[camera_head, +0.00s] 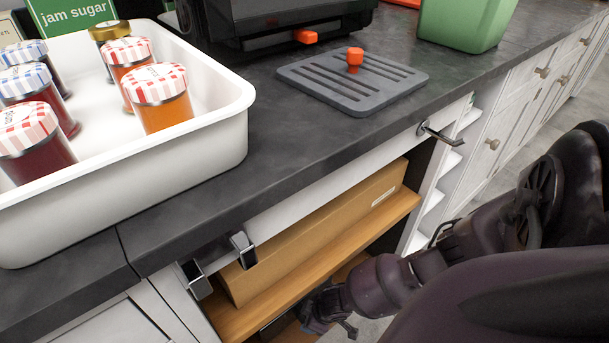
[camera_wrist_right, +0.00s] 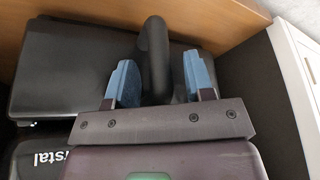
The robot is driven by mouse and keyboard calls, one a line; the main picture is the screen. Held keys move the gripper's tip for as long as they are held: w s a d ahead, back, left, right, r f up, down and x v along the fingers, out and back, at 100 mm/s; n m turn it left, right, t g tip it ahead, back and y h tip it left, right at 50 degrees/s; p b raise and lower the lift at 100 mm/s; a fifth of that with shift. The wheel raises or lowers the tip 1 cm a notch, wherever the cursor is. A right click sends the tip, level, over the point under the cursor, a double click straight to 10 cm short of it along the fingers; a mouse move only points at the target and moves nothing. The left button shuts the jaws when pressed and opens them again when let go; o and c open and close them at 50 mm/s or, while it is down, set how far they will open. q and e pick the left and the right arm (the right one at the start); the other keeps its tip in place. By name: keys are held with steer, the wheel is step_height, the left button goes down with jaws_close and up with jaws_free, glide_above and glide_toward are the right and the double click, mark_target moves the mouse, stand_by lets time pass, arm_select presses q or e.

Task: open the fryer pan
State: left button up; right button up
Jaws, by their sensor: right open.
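In the right wrist view, a dark grey appliance (camera_wrist_right: 75,65) with a curved black handle (camera_wrist_right: 155,45) sits under a wooden board; it looks like the fryer and its pan handle. My right gripper (camera_wrist_right: 161,82) is open, with one blue fingertip on each side of the handle. I cannot tell whether either touches it. In the head view my right arm reaches down into the lower cabinet, with the gripper end (camera_head: 322,310) below the wooden shelf. The appliance is mostly hidden there. My left gripper is not in view.
A wooden shelf (camera_head: 395,212) with a cardboard box (camera_head: 318,228) is above my right gripper. A white cabinet side (camera_wrist_right: 292,75) stands to the right in the wrist view. On the counter are a white tray (camera_head: 200,150) of jars, a grey slotted plate (camera_head: 352,82) and a green container (camera_head: 463,25).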

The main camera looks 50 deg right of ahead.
steer(key=shift+w+a+f, duration=0.1)
steer(key=shift+w+f, duration=0.05)
steer(key=shift+f, duration=0.4)
steer(key=shift+w, duration=0.15)
steer(key=shift+c, duration=0.3)
